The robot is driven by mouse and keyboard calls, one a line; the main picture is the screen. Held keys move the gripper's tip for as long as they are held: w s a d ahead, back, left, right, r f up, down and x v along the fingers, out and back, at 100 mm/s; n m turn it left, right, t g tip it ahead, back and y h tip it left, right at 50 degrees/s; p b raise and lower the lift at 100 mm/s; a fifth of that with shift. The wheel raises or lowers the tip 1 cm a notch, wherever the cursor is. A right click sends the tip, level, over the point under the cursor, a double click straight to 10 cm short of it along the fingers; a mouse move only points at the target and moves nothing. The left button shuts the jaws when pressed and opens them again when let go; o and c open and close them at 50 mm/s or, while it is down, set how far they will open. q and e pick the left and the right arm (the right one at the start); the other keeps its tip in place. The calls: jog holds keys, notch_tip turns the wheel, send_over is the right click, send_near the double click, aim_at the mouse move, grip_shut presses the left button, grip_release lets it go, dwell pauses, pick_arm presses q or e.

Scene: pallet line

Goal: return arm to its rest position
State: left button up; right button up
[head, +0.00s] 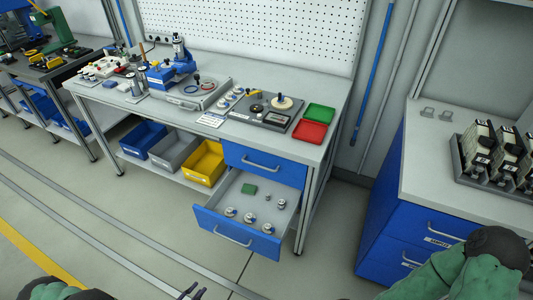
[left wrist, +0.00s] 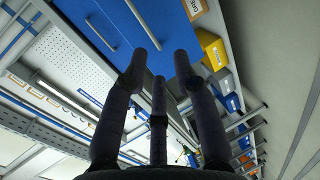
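My left gripper (head: 192,292) shows only as dark fingertips at the bottom edge of the head view. In the left wrist view its fingers (left wrist: 160,70) are spread apart with nothing between them. There they point toward the blue drawer fronts (left wrist: 130,22) of the workbench; the distance is hard to tell. Part of my left arm (head: 50,290) shows at the bottom left of the head view. My green right arm (head: 470,268) is bent at the bottom right, and its gripper is outside both views.
The workbench (head: 335,112) has an open lower drawer (head: 235,232) holding several small round parts and a green block. Blue, grey and yellow bins (head: 203,163) sit on its shelf. A blue cabinet (head: 385,225) stands at right. Floor between my arms and the bench is clear.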

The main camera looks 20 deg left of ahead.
pick_arm(q)
jog(key=w+d+f+m+g+h+p, duration=0.1)
jog(key=w+d+f+m+g+h, duration=0.2)
jog(key=w+d+m+g, duration=0.6)
jog(key=s+d+r+m+g, duration=0.1)
jog(key=d+r+m+g, duration=0.1)
jog(key=d, duration=0.6)
jog(key=s+d+r+m+g+p, duration=0.1)
jog(key=d+r+m+g, duration=0.1)
jog(key=d, duration=0.6)
jog(key=shift+s+d+r+m+g+y, duration=0.25)
jog(key=shift+s+r+m+g, duration=0.2)
jog(key=shift+g, duration=0.25)
